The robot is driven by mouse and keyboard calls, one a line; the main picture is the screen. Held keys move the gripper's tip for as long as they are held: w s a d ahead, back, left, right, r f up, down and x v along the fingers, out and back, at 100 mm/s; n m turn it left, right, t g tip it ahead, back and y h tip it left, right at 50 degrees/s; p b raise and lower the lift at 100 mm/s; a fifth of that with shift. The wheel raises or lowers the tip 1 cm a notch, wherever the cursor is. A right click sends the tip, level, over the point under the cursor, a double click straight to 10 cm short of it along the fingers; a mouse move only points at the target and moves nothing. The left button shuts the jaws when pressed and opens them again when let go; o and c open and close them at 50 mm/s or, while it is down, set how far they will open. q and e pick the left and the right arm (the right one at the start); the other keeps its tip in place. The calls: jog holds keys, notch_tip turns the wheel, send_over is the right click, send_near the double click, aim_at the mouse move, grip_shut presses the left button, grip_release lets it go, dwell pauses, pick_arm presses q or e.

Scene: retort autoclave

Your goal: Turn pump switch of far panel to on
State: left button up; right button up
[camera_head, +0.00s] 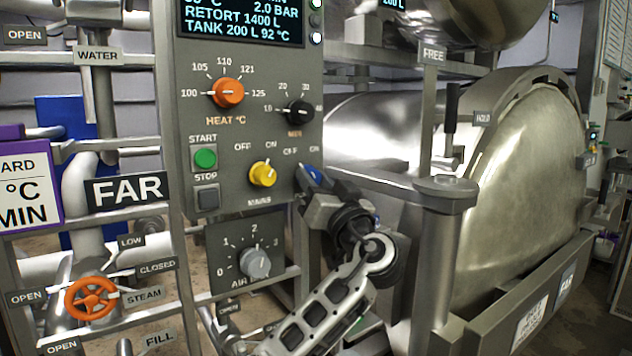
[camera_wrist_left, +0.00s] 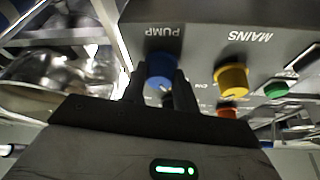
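The far panel (camera_head: 255,120), beside a FAR sign, stands in the middle of the head view. Its blue pump switch (camera_head: 313,174) is at the lower right under OFF and ON labels, partly hidden by my left gripper (camera_head: 325,190). In the left wrist view the blue pump switch (camera_wrist_left: 161,68) sits under the PUMP label, between the two dark fingers of my left gripper (camera_wrist_left: 160,82). The fingers hug its sides and look shut on it. Which way its pointer faces is hard to tell. My right gripper is in neither view.
The yellow MAINS switch (camera_head: 262,174) is just left of the pump switch. The green START button (camera_head: 205,158), orange HEAT knob (camera_head: 227,93) and black knob (camera_head: 299,112) are also close. The AIR knob (camera_head: 256,264) is below. A metal post (camera_head: 440,260) and the retort door (camera_head: 520,180) stand at right.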

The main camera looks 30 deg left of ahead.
pick_arm(q)
jog(key=shift+f+m, duration=0.1)
jog(key=shift+m, duration=0.4)
jog(key=m+t+h, duration=0.1)
jog(key=m+h, duration=0.1)
jog(key=m, duration=0.2)
jog(key=m+h, duration=0.2)
jog(key=m, duration=0.3)
jog(key=m+t+h, duration=0.1)
jog(key=m, duration=0.4)
jog(key=shift+s+r+t+h, duration=0.15)
jog(key=shift+r+t+h, duration=0.15)
jog(key=shift+h, duration=0.1)
jog(key=shift+f, duration=0.1)
jog(key=o, duration=1)
